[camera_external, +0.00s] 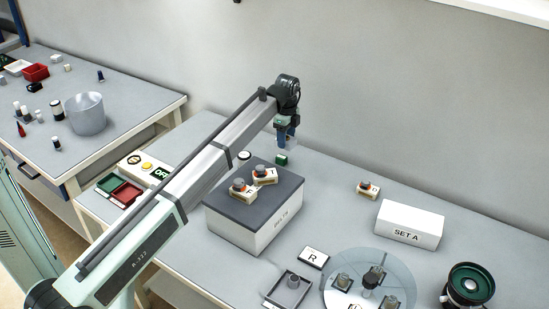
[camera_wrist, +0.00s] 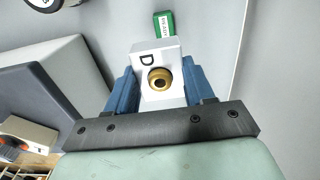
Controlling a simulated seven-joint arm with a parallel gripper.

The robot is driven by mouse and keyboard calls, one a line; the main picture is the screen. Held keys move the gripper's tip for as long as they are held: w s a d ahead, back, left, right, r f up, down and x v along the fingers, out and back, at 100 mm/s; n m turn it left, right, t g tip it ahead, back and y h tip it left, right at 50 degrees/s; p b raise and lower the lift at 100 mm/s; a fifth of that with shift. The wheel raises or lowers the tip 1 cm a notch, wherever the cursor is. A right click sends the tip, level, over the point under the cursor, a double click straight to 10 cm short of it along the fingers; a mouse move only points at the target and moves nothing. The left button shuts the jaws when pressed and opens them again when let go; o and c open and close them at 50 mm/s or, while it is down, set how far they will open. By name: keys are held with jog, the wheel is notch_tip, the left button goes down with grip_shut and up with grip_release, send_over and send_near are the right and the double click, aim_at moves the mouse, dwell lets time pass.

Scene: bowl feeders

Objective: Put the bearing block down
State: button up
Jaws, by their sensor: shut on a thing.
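The bearing block (camera_wrist: 150,91) is a white block with a letter D and a brass-coloured bore, in the middle of the wrist view. My gripper (camera_wrist: 155,85) is shut on it, with one blue finger on each side. In the external view my gripper (camera_external: 286,135) points down over the bench, behind the grey-topped box. The block is too small there to make out clearly. A small green labelled piece (camera_wrist: 163,24) lies just beyond the block in the wrist view; it also shows below my gripper in the external view (camera_external: 282,160). I cannot tell whether the block touches the bench.
The grey-topped box (camera_external: 250,232) carries two white blocks with orange and dark tops (camera_external: 265,176). A similar block (camera_external: 368,190) and a white SET A box (camera_external: 409,224) stand right. A clear round disc (camera_external: 340,260) is in front. Bench behind the box is mostly free.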

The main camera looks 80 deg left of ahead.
jog(key=s+a+n, duration=0.3)
jog(key=s+a, duration=1.1)
jog(key=s, duration=0.3)
jog(key=m, duration=0.3)
send_over(190, 145)
jog(key=shift+w+a+f, duration=0.1)
jog(key=shift+f, duration=2.35)
jog(key=shift+w+a+f, duration=0.1)
jog(key=shift+f, duration=2.35)
jog(key=shift+s+f, duration=0.1)
jog(key=o, duration=1.2)
notch_tip(190, 145, up, 12)
jog(key=shift+r, duration=0.15)
